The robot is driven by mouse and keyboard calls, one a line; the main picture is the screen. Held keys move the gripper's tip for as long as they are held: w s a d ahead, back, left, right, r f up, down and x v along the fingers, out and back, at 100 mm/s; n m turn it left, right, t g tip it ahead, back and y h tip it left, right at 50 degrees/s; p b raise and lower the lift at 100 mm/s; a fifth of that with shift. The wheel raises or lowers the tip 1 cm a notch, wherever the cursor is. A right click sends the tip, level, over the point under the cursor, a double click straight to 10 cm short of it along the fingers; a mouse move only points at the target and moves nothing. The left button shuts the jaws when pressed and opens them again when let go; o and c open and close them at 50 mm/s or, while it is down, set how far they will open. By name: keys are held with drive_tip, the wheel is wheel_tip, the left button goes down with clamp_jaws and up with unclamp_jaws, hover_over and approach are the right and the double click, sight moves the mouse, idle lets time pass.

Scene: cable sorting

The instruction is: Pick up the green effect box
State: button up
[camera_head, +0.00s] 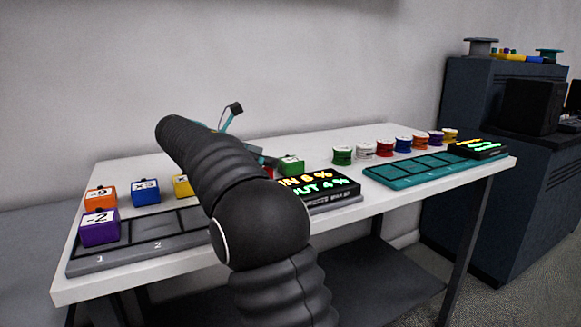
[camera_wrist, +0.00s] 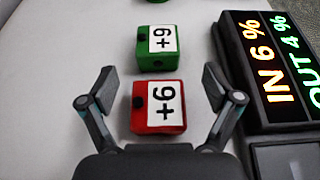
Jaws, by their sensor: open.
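The green effect box (camera_wrist: 157,48) lies on the white table in the wrist view, with a white label on top. It also shows in the head view (camera_head: 291,165), just right of my arm. A red box (camera_wrist: 157,118) with a similar label lies nearer in the wrist view, between the green box and my gripper's palm. My gripper (camera_wrist: 161,88) is open and empty. Its fingers stand to either side of the red box, with the green box just beyond the fingertips. In the head view my arm hides most of the gripper.
A black display (camera_wrist: 275,65) stands close right of the boxes. Orange (camera_head: 101,198), blue (camera_head: 145,192), yellow (camera_head: 183,186) and purple (camera_head: 100,228) boxes are at the left, by a grey slotted tray (camera_head: 150,256). Several spools (camera_head: 385,148) line the back right behind a teal tray (camera_head: 420,168).

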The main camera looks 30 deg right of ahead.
sight(281, 160)
drive_tip(key=x, duration=0.4)
drive_tip(key=shift+w+d, duration=0.15)
drive_tip(key=shift+d, duration=0.1)
drive_tip(key=c, duration=1.4)
drive_tip(key=shift+o, duration=0.2)
